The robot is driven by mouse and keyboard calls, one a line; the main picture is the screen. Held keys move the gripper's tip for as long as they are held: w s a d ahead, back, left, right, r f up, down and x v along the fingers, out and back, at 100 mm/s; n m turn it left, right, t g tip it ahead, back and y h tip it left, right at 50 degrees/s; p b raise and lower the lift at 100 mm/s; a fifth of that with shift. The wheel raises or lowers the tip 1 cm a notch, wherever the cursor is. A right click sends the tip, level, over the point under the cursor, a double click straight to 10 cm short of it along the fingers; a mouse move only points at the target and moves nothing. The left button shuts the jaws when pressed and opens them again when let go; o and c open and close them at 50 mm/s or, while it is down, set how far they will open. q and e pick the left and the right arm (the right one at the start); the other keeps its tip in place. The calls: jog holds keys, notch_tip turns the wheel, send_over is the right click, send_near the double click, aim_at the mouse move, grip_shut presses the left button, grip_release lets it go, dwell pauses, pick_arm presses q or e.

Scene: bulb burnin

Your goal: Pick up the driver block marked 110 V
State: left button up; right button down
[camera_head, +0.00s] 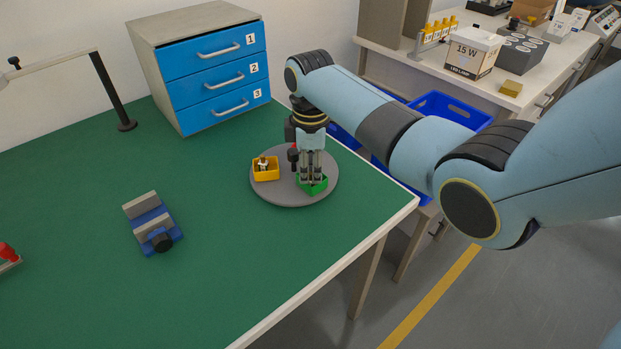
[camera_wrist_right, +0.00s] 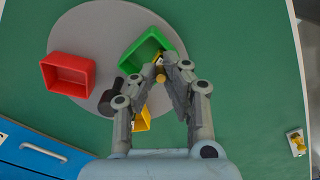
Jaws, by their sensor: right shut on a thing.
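My right gripper (camera_head: 312,180) points down over the green bin (camera_head: 325,187) on the round grey turntable (camera_head: 290,197). In the right wrist view, its fingertips (camera_wrist_right: 169,68) are shut on a small brass-yellow thing (camera_wrist_right: 159,77) at the rim of the green bin (camera_wrist_right: 150,42). The fingers hide much of this thing. No 110 V mark can be read, so I cannot tell whether it is the driver block. My left gripper is not in view.
The turntable also carries a yellow bin (camera_head: 266,175) with a small white-topped item, a red bin (camera_wrist_right: 70,75) and a black knob (camera_head: 293,154). A blue vise (camera_head: 153,222) stands left on the green table. A drawer cabinet (camera_head: 200,60) stands behind.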

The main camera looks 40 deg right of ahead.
jog(key=shift+r, duration=0.5)
jog(key=r, duration=0.1)
jog(key=s+r, duration=0.1)
jog(key=r, duration=0.1)
jog(key=shift+r, duration=0.3)
jog(key=s+r+p, duration=0.7)
jog(key=s+r, duration=0.3)
jog(key=shift+s+a+r, duration=0.25)
jog(key=shift+s+r, duration=0.1)
jog(key=shift+r, duration=0.05)
